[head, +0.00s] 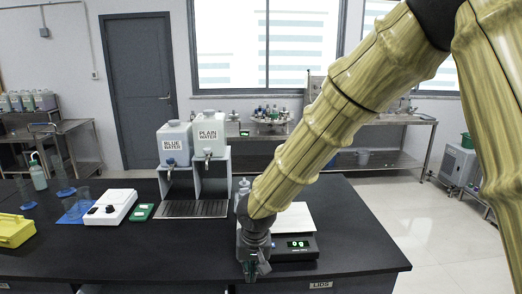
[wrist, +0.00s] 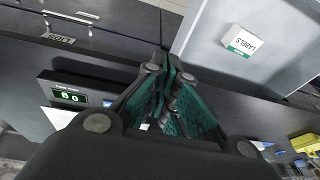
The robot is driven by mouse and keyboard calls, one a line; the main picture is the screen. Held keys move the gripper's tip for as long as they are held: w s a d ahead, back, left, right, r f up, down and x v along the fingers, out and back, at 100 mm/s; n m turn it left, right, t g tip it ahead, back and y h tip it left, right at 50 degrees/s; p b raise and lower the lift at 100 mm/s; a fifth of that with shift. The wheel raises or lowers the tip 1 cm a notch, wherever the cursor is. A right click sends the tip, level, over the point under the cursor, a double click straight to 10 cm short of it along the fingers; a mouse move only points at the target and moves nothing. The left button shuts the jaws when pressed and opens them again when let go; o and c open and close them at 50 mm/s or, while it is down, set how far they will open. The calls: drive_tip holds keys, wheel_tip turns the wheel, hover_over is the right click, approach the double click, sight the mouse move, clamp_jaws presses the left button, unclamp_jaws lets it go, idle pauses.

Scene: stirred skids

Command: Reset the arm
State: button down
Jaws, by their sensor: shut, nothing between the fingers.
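My arm, patterned like bamboo, comes down from the upper right in the head view. My gripper (head: 256,268) hangs at its end, pointing down in front of the scale at the black bench's front edge. In the wrist view my gripper (wrist: 172,62) has its green-padded fingers together at the tips, with nothing between them. The arm and gripper hide part of the scale.
The scale (head: 305,248) has a lit display and a pale plate. Two water tanks (head: 208,133) stand on a grey rack behind. A white device (head: 109,207) and a yellow tray (head: 14,230) are at left. The bench top (head: 350,235) is clear at right.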

drive_tip(key=s+d+f+g+y, duration=0.1)
drive_tip(key=s+d+f, duration=0.2)
drive_tip(key=s+f, duration=0.45)
drive_tip(key=s+d+f+m+g, duration=0.1)
drive_tip(key=s+d+f, duration=0.3)
drive_tip(key=f, duration=0.7)
drive_tip(key=s+d+f+y, duration=0.1)
drive_tip(key=s+d+f, duration=0.2)
drive_tip(key=s+f, duration=0.45)
drive_tip(key=s+d+f+h, duration=0.3)
drive_tip(key=s+d+f, duration=0.8)
drive_tip(key=s+d, duration=0.4)
drive_tip(key=shift+s+d, duration=0.15)
drive_tip(key=shift+s, duration=0.4)
